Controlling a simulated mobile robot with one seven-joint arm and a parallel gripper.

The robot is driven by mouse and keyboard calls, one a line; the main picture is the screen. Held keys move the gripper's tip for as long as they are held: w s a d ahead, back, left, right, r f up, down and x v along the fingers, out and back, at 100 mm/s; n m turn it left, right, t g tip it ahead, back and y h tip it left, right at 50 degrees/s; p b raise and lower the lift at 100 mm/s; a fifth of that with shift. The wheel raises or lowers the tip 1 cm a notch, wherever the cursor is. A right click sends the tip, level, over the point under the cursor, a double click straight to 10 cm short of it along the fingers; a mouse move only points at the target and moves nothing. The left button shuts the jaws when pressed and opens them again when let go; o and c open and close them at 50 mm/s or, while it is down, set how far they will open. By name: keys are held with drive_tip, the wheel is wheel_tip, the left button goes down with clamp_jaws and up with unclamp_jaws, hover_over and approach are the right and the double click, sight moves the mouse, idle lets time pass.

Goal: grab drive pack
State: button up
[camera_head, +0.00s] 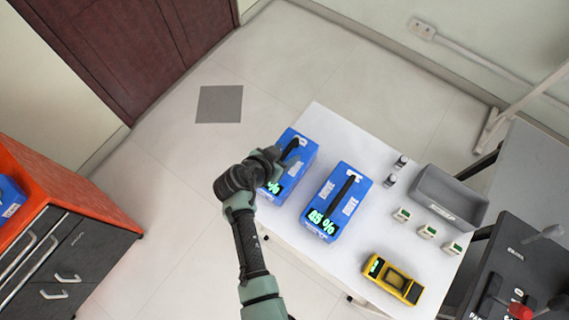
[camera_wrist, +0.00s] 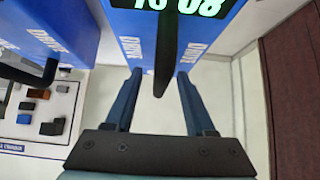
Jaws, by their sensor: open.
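Two blue drive packs with black top handles and green number displays stand side by side on a white table. My gripper (camera_head: 268,160) is over the left drive pack (camera_head: 297,163) and hides part of its display and handle. The right drive pack (camera_head: 338,205) reads 85 %. In the wrist view my gripper (camera_wrist: 158,75) is open, its two fingers on either side of the handle (camera_wrist: 164,55) of the near drive pack (camera_wrist: 210,20). I cannot tell whether the fingers touch it. The other drive pack (camera_wrist: 55,28) shows at the left.
The white table (camera_head: 330,120) also holds a yellow device (camera_head: 392,278), a grey bin (camera_head: 449,197), small green-white blocks and two small cylinders. Another blue pack (camera_head: 10,197) sits on the orange cabinet (camera_head: 60,175) at left. A dark tool bench is at right.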

drive_tip(key=shift+c, duration=0.3)
clamp_jaws()
idle(1.0)
drive_tip(key=shift+w+r, duration=0.2)
drive_tip(key=shift+r, duration=0.05)
